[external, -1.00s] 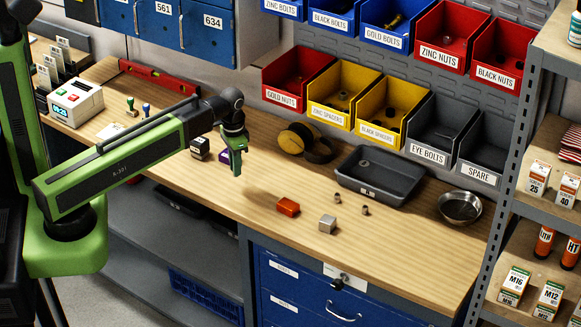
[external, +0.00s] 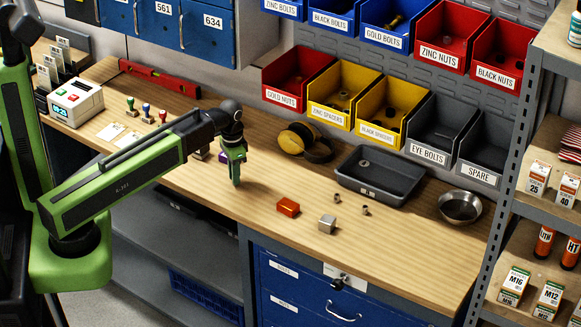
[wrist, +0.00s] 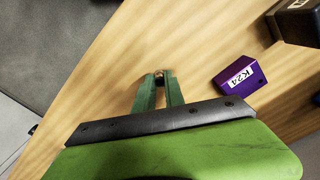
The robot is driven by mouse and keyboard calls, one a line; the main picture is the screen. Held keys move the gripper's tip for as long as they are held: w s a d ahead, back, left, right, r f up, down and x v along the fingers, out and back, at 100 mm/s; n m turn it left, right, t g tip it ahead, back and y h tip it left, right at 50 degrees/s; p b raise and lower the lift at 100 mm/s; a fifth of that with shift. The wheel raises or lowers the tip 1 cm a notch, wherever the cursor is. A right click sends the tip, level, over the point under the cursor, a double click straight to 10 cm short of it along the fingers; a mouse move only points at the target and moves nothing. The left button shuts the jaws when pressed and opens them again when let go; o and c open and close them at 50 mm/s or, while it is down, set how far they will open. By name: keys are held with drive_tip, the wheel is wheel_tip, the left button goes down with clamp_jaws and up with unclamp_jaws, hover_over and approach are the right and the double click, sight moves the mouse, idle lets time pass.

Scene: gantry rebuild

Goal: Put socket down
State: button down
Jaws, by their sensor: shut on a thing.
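My gripper (external: 236,183) is low over the bench, left of the orange block. In the wrist view my gripper (wrist: 161,76) is shut on a small dark, brownish thing (wrist: 160,74), probably the socket; the fingers hide most of it. Whether it touches the wood is not clear. Two small metal pieces that look like sockets, one (external: 337,198) and another (external: 365,210), stand on the bench in front of the grey tray.
A purple block marked K24 (wrist: 240,77) lies right of my fingers in the wrist view. An orange block (external: 288,207), a grey block (external: 327,224), a grey tray (external: 345,183) and a metal bowl (external: 460,220) are further right. Bare wood surrounds the fingertips.

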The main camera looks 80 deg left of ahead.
drive_tip(key=c, duration=1.4)
unclamp_jaws()
drive_tip(key=shift+f, duration=0.1)
wheel_tip(320, 180, up, 12)
drive_tip(key=p, duration=1.2)
drive_tip(key=shift+r+p, duration=0.25)
drive_tip(key=shift+p, duration=0.05)
drive_tip(key=shift+f, duration=0.1)
